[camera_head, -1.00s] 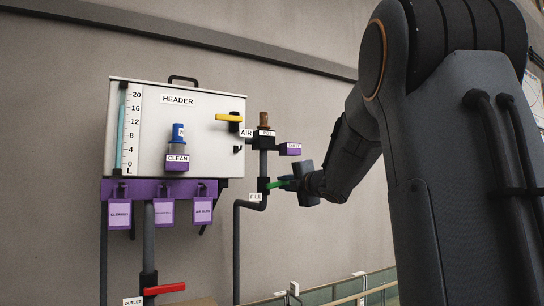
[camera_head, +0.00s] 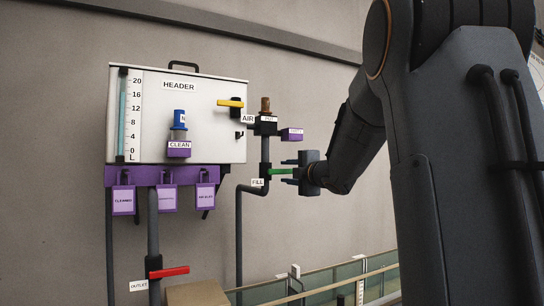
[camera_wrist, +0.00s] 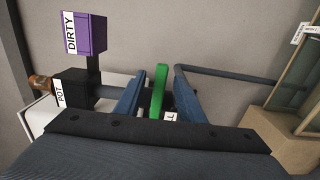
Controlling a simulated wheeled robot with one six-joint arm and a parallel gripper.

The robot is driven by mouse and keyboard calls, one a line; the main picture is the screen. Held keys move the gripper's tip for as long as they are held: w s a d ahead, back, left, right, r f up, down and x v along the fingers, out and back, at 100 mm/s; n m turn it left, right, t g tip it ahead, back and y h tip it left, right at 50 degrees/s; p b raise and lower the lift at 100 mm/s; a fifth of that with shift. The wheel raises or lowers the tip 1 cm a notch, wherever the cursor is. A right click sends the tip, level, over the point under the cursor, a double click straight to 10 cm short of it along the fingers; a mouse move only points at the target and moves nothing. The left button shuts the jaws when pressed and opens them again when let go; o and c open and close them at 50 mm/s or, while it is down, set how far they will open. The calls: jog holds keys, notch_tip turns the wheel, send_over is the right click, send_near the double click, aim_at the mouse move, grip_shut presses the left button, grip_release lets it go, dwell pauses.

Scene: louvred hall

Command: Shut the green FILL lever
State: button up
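The green FILL lever (camera_head: 280,171) sticks out to the right, crosswise to the upright dark pipe, just above the FILL label (camera_head: 257,183). My gripper (camera_head: 288,172) comes at it from the right, with one finger above and one below the lever. In the wrist view the green lever (camera_wrist: 160,92) stands between the two blue-grey fingers (camera_wrist: 160,88). A gap shows on each side, so the gripper is open around the lever and not clamped on it. The FILL label is partly hidden there by my gripper.
The POT fitting (camera_head: 267,125) and purple DIRTY block (camera_head: 292,135) sit just above my gripper. The yellow AIR lever (camera_head: 230,103) is on the white HEADER tank (camera_head: 205,100). The red OUTLET lever (camera_head: 170,272) is lower left.

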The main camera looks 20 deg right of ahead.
jog(key=s, duration=0.6)
jog(key=shift+s, duration=0.25)
jog(key=shift+s+d, duration=0.1)
jog(key=shift+d, duration=0.05)
jog(key=s+b, duration=0.2)
jog(key=s, duration=0.5)
jog(key=shift+s, duration=0.25)
